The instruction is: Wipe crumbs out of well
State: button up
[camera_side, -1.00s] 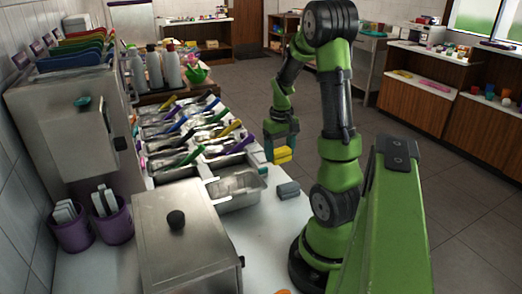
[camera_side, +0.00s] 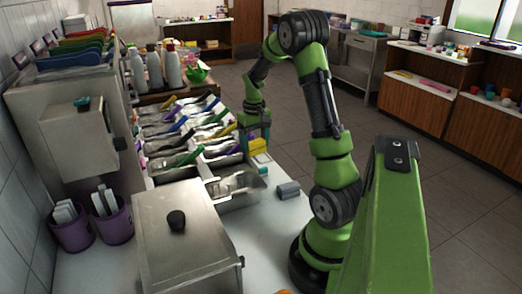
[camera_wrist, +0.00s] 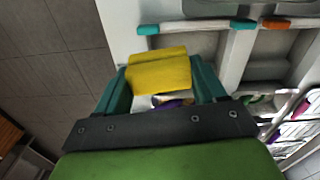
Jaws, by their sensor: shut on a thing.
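My gripper (camera_side: 256,139) is shut on a yellow block, likely a sponge (camera_side: 257,146), and holds it above the right edge of the topping station. In the wrist view the yellow sponge (camera_wrist: 159,70) sits between the teal fingers of my gripper (camera_wrist: 163,78). The nearest metal well (camera_side: 237,184) is open, below and left of the sponge in the side view. More wells (camera_side: 190,135) with coloured-handled utensils stand in rows behind it. In the wrist view a pale well (camera_wrist: 188,45) lies partly behind the sponge. I cannot make out crumbs.
A grey block (camera_side: 288,190) lies on the white counter right of the near well. A teal-ended bar (camera_wrist: 195,27) crosses beyond the sponge in the wrist view. A steel lidded box (camera_side: 185,240) and purple cups (camera_side: 112,222) stand at the front left. Bottles (camera_side: 153,70) stand behind the wells.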

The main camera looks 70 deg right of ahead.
jog(key=w+f, duration=0.2)
jog(key=w, duration=0.5)
jog(key=shift+a+f, duration=0.2)
jog(key=shift+f, duration=3)
jog(key=shift+a+f, duration=0.15)
jog(key=shift+f, duration=3.05)
jog(key=shift+f, duration=0.55)
jog(key=shift+a, duration=0.1)
